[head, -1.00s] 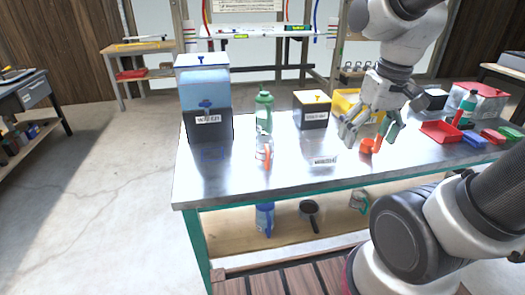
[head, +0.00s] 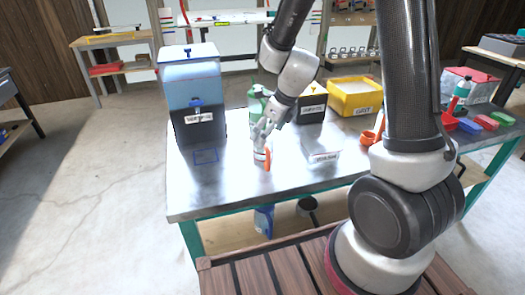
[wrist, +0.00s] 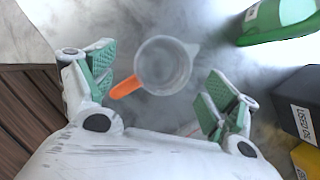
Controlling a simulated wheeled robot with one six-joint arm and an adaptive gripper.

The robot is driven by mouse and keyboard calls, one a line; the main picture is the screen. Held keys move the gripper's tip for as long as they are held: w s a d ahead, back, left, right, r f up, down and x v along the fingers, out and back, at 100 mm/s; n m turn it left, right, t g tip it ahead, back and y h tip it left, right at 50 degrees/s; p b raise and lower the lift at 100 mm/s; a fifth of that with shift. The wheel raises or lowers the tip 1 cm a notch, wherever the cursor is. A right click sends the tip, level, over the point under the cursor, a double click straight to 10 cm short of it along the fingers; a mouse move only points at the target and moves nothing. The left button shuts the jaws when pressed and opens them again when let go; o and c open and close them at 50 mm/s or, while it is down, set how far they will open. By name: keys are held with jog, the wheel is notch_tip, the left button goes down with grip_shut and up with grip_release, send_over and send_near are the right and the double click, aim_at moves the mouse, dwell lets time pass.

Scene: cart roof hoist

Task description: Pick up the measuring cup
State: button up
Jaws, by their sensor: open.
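The measuring cup is a clear cup with an orange handle and stands on the metal table. In the head view the cup (head: 260,157) is partly covered by my gripper (head: 262,138), which is pointed down just above it. In the wrist view the cup (wrist: 168,62) is seen from above, its handle pointing down-left toward the left finger. My gripper (wrist: 158,84) is open there, with green-padded fingers to either side of the cup. I cannot tell the exact height of the fingertips over the rim.
A green bottle (wrist: 285,20) stands close behind the cup, with a dark labelled box (head: 312,108) and a yellow bin (head: 352,98) to its right. A large blue-and-black dispenser (head: 192,95) stands at the left. A clear labelled tray (head: 325,157) lies to the right.

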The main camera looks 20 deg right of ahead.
aim_at(263, 158)
jog(key=x, duration=0.7)
jog(key=shift+w+d+f, duration=0.15)
jog(key=shift+w+f, duration=0.05)
jog(key=c, duration=1.1)
